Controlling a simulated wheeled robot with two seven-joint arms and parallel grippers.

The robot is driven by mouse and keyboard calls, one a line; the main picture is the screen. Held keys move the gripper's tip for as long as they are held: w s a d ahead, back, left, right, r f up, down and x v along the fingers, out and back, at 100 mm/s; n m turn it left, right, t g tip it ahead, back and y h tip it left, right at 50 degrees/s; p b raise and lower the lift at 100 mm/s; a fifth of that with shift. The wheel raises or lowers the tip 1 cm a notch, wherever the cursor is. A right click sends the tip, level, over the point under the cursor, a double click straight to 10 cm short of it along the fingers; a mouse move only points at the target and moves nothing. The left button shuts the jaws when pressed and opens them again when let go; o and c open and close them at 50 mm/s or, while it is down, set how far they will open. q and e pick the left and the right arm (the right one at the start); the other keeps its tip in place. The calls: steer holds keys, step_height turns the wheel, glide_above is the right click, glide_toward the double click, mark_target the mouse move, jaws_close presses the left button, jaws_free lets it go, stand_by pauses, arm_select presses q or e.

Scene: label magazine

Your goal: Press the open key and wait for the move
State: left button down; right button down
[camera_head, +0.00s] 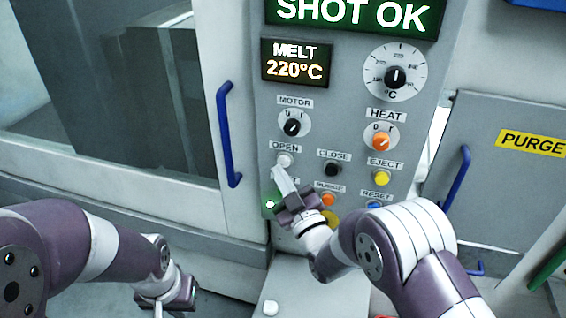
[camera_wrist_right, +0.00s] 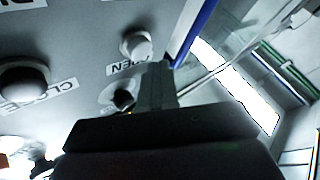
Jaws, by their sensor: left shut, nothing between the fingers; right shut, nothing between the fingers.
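The white OPEN key (camera_head: 284,160) sits on the grey control panel (camera_head: 345,130), under its OPEN label. It also shows in the right wrist view (camera_wrist_right: 135,42), where the label is upside down. My right gripper (camera_head: 278,172) is shut and empty, its fingertips just below the key; in the right wrist view the fingers (camera_wrist_right: 158,70) end close beside it. I cannot tell whether they touch it. My left gripper (camera_head: 168,300) is shut and empty, low at the left, away from the panel. The panel display (camera_head: 350,12) reads SHOT OK.
The black CLOSE key (camera_head: 332,169) is right of OPEN, with EJECT (camera_head: 382,178), RESET (camera_head: 376,207) and an orange key (camera_head: 328,199) nearby. The MOTOR knob (camera_head: 292,125) is above. A blue handle (camera_head: 229,135) projects left of the panel, on the windowed door.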

steer(key=shift+w, duration=0.1)
stand_by(0.8)
steer(key=shift+w+d+b, duration=0.15)
steer(key=shift+w+b, duration=0.2)
